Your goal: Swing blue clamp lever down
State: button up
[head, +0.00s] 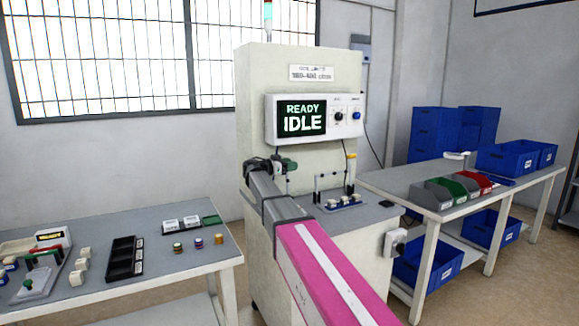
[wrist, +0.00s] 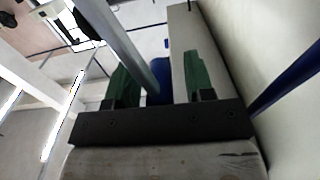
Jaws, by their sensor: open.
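In the head view, my gripper (head: 287,165) is at the end of my arm, in front of the machine's upright face and left of the small fixture (head: 343,201) on its ledge. In the wrist view, my gripper (wrist: 157,72) has its two green fingers apart. A grey rod (wrist: 128,48) runs slantwise between them. A blue piece (wrist: 158,82) shows between the fingers, beside the rod; it may be the blue clamp lever, but I cannot tell for sure. Whether a finger touches it is unclear. In the head view I cannot clearly pick out the lever.
The machine (head: 265,85) has a screen (head: 302,117) reading READY IDLE. A table (head: 160,262) with small parts and a black tray (head: 125,258) stands left. A right-hand bench (head: 400,178) holds coloured bins and blue crates (head: 505,160). In the wrist view, a pale wall-like surface (wrist: 225,50) lies close right.

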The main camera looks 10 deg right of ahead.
grip_shut()
jog(key=shift+s, duration=0.15)
jog(key=s+d+f+m, duration=0.1)
jog(key=s+f+m, duration=0.2)
jog(key=s, duration=0.2)
jog(key=s+d+f+m, duration=0.2)
jog(key=s+f+m, duration=0.1)
jog(key=s+f, duration=0.1)
jog(key=s+d+f+m, duration=0.2)
jog(key=s+f+m, duration=0.1)
jog(key=s, duration=0.3)
jog(key=shift+s+d+f, duration=0.1)
jog(key=shift+s+f, duration=0.25)
jog(key=shift+f, duration=1)
